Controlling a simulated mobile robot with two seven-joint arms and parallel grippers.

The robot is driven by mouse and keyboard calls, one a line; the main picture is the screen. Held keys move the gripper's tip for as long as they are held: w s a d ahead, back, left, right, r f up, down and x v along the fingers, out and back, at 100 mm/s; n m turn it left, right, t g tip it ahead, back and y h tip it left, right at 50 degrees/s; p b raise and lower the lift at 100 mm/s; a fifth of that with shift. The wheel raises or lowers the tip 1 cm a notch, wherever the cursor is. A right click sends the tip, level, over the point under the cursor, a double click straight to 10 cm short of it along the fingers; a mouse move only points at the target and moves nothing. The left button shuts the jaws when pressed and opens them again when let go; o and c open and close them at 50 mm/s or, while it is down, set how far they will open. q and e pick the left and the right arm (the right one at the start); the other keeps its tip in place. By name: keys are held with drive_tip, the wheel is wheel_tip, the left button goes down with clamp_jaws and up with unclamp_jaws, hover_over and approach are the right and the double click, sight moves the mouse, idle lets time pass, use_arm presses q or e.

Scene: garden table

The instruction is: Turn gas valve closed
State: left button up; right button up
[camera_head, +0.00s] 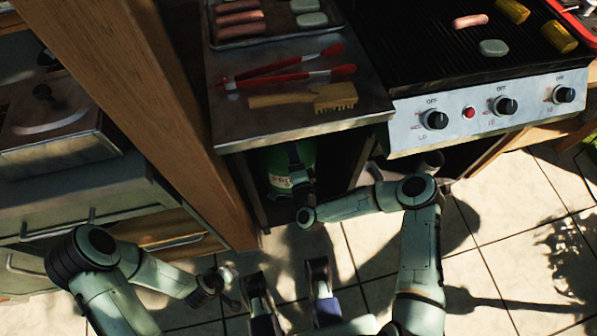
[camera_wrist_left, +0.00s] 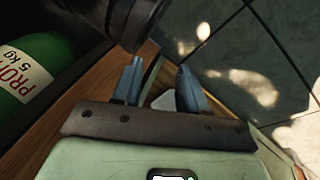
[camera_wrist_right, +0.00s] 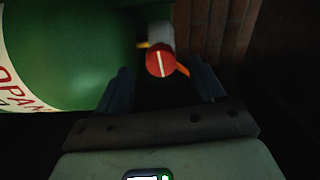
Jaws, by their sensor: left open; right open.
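The green gas bottle (camera_head: 272,162) stands in the dark cabinet under the counter. Its printed label shows in the left wrist view (camera_wrist_left: 22,85), and its green side fills the left of the right wrist view (camera_wrist_right: 70,50). The round red valve knob (camera_wrist_right: 160,63) has a white line, almost upright in the picture. My right gripper (camera_head: 294,155) reaches into the cabinet beside the bottle. Its open fingers (camera_wrist_right: 162,85) stand apart, with the knob just beyond and between their tips; contact cannot be told. My left gripper (camera_head: 224,278) is open and empty, low outside the cabinet.
A grill (camera_head: 480,118) with several knobs stands at the right. Red tongs (camera_head: 290,77) and a yellow-handled brush (camera_head: 305,98) lie on the counter above the bottle. A wooden post (camera_head: 150,110) stands left of the cabinet opening. Tiled floor (camera_head: 500,220) is open in front.

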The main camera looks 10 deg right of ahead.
use_arm(q)
drive_tip(key=r, duration=0.1)
drive_tip(key=d+p, duration=0.1)
drive_tip(key=r, duration=0.1)
drive_tip(key=shift+s+d+r, duration=0.15)
drive_tip(key=shift+s+r, duration=0.1)
drive_tip(key=shift+r, duration=0.05)
use_arm(e)
drive_tip(key=s, duration=0.8)
drive_tip(key=shift+s, duration=0.2)
